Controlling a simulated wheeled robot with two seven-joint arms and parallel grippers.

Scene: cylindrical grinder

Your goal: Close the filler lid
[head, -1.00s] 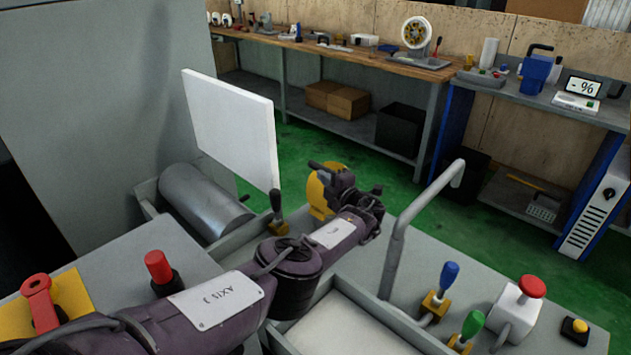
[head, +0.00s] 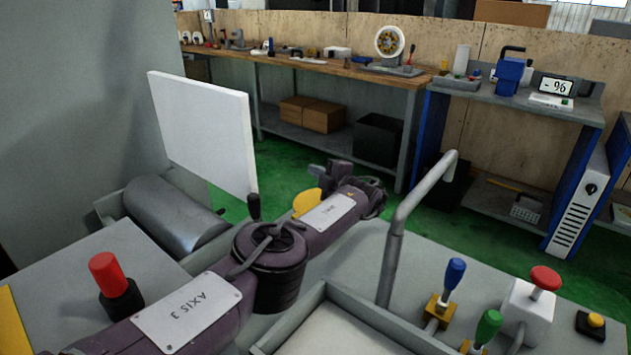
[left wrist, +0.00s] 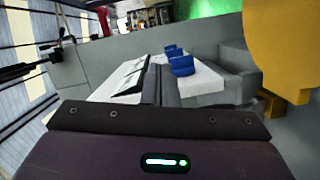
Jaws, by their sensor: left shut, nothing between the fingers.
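A yellow rounded piece (head: 305,202) stands behind my left forearm and is partly hidden by it. It may be the filler lid, but I cannot tell for sure. A large yellow rounded part also shows at the upper right of the left wrist view (left wrist: 285,45). My left gripper (head: 330,173) is at the far end of the purple arm, close to the yellow piece in the picture. Its fingers are hard to make out there. In the left wrist view the dark fingers (left wrist: 161,85) are together and empty, apart from the yellow part. My right gripper is out of view.
A white upright panel (head: 203,130) and a grey cylinder (head: 175,215) are at left. A bent grey pipe (head: 395,245) rises right of my arm. Blue (head: 453,272) and green (head: 488,326) levers and a red button (head: 545,278) stand at right. Workbenches line the back wall.

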